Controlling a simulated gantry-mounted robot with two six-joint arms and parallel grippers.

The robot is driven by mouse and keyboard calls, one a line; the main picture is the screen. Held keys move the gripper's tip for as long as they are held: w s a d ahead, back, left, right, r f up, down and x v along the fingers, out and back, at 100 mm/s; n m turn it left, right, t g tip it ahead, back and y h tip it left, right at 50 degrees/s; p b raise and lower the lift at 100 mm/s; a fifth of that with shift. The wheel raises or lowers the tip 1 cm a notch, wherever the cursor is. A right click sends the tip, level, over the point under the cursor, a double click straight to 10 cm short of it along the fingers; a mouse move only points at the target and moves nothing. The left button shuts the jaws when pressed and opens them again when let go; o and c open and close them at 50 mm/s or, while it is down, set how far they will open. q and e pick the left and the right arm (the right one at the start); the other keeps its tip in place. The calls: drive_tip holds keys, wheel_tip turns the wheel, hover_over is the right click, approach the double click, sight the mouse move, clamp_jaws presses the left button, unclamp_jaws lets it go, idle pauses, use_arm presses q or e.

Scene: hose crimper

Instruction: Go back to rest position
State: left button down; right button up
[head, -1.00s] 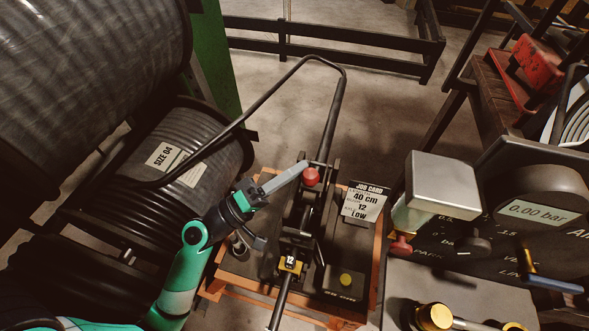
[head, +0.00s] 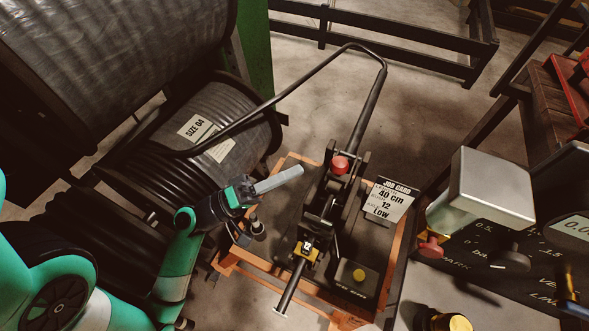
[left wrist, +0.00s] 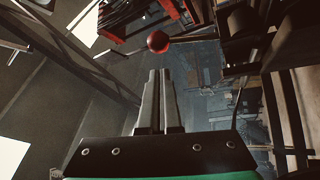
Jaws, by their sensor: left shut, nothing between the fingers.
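My left gripper (head: 299,171) reaches in from the left over the crimper bench. Its grey fingers are together with nothing between them, and they point right toward the red knob (head: 340,165). A visible gap separates the fingertips from the knob in the head view. In the left wrist view the closed fingers (left wrist: 160,74) point up the picture, with the red knob (left wrist: 158,42) past their tips. My right gripper is not in view.
A black hose (head: 368,110) bends from the SIZE 04 reel (head: 245,125) to the crimper. A job card (head: 388,199) stands right of the crimper. A grey box (head: 492,188) and gauge panel stand farther right. Open floor lies behind the bench.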

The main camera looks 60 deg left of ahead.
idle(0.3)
use_arm(q)
drive_tip(key=w+d+r+m+g+h+p, duration=0.1)
drive_tip(key=w+d+r+m+h+p, duration=0.35)
drive_tip(key=r, duration=0.85)
drive_tip(key=w+d+r+m+g+h+p, duration=0.1)
drive_tip(key=d+r+m+h+p, duration=0.35)
drive_tip(key=d+r+m, duration=0.55)
drive_tip(key=w+d+r+m+g+h+p, duration=0.25)
drive_tip(key=d+r+m+h+p, duration=0.2)
drive_tip(key=r, duration=1.05)
wheel_tip(320, 180, up, 15)
drive_tip(key=s+a+t+y+p, duration=0.1)
drive_tip(key=t+y+p, duration=0.25)
drive_tip(key=t, duration=0.25)
drive_tip(key=a+r+n+t+y+b, duration=0.1)
drive_tip(key=a+n+t+y, duration=0.4)
drive_tip(key=y, duration=0.5)
wheel_tip(320, 180, up, 38)
drive_tip(key=a+y+p, duration=0.1)
drive_tip(key=p, duration=3.7)
drive_tip(key=shift+a+n+g, duration=0.3)
drive_tip(key=shift+a+g, duration=0.05)
drive_tip(key=shift+a, duration=0.05)
